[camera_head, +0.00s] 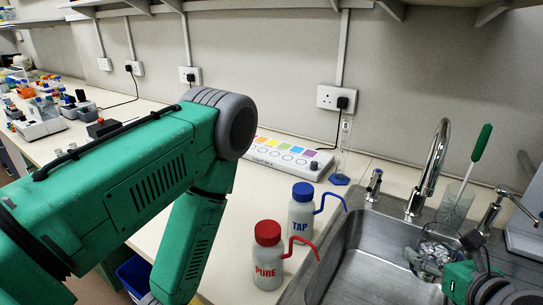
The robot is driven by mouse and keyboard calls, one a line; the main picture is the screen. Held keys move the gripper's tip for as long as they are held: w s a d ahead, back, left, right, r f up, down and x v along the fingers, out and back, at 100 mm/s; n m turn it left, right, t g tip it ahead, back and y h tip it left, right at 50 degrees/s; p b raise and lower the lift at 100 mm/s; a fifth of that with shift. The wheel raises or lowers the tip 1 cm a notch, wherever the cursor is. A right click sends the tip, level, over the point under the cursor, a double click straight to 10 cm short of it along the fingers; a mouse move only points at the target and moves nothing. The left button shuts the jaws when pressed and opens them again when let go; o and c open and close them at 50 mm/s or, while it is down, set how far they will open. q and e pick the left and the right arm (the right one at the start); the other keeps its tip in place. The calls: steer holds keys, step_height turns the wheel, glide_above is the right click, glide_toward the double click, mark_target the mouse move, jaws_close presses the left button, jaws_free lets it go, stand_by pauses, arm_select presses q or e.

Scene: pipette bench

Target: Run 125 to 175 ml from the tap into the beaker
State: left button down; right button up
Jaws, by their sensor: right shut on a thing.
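The tall chrome tap (436,160) stands behind the sink (362,262) at the right, its neck arching up. A clear glass vessel, which looks like the beaker (431,249), is in the right part of the sink area. My right gripper (445,256) is shut on it, dark fingers around the glass. My green right arm comes in from the lower right corner. Any water level in the glass is too small to tell. My left arm crosses the left side and bends down; its gripper is out of the picture.
A grey PURE bottle (267,262) with red cap and a TAP bottle (301,215) with blue cap stand left of the sink. A glass with a green-handled brush (456,203) stands behind it. Chrome handles (374,184) flank the tap. A coloured-button panel (287,152) lies at the wall.

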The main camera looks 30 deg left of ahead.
mark_target(431, 226)
steer(key=shift+d+r, duration=0.1)
steer(key=shift+r, duration=0.05)
steer(key=r, duration=0.5)
steer(key=shift+a+r, duration=0.2)
steer(key=shift+a, duration=0.05)
steer(key=shift+d+r, duration=0.1)
steer(key=shift+r, duration=0.15)
arm_select(q)
steer(key=shift+t, duration=0.4)
steer(key=d, duration=0.1)
steer(key=w+d+r, duration=0.1)
steer(key=d, duration=0.1)
steer(key=shift+w+d+r, duration=0.15)
steer(key=shift+d+r, duration=0.2)
steer(key=shift+r, duration=0.05)
